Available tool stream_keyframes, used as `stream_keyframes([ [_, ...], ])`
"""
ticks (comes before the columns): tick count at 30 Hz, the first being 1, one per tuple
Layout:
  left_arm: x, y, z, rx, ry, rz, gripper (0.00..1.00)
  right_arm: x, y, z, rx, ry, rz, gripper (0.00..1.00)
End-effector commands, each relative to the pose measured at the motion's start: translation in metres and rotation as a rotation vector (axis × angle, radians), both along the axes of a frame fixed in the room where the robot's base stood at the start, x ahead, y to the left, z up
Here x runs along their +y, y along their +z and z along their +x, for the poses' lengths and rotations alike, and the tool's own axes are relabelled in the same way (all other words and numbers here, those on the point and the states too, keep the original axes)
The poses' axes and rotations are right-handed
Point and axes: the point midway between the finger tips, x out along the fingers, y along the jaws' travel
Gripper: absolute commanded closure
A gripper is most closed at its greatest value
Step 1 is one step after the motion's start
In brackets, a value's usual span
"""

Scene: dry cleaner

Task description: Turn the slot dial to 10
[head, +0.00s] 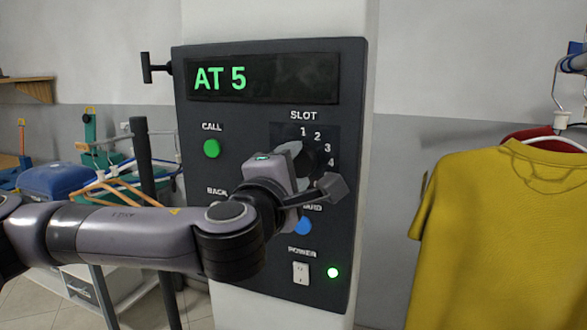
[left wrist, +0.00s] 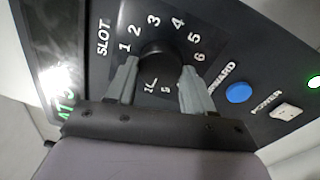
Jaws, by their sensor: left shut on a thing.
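The slot dial is a black round knob (left wrist: 160,60) on the dark control panel (head: 190,172). Numbers 1 to 6 show around it in the left wrist view, and lower marks are partly covered by my gripper. My left gripper (left wrist: 158,76) is shut on the dial, with one grey finger on each side of it. In the head view my left gripper (head: 300,172) covers most of the dial and the numbers past 4. I cannot make out a pointer on the dial. The display (head: 262,79) reads "AT 5" in green. My right gripper is not in view.
A green CALL button (head: 211,149) is left of the dial, and a blue button (head: 303,226) is just below my gripper. A POWER switch (head: 301,273) and lit green lamp (head: 333,272) are lower. A yellow shirt (head: 495,225) hangs at the right.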

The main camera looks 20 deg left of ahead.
Motion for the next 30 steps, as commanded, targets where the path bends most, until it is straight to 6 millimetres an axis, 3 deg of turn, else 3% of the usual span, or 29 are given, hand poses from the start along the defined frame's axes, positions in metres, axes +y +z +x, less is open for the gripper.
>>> stream_keyframes([
  [2,0.0,-0.001,0.0,0.001,0.001,0.004,0.78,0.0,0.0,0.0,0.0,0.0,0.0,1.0],
  [3,0.0,-0.001,0.0,0.001,0.001,0.004,0.44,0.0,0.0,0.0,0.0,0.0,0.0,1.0],
  [5,0.0,-0.001,0.0,0.001,0.001,0.004,0.25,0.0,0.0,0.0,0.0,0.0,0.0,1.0],
  [6,0.0,-0.001,0.0,0.001,0.001,0.003,0.22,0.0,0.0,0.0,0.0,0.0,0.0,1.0],
  [17,0.0,-0.001,-0.005,0.0,-0.001,0.0,0.22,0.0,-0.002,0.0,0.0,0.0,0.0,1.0],
  [30,-0.001,-0.005,-0.06,0.0,-0.002,0.001,0.22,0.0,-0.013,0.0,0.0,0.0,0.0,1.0],
])
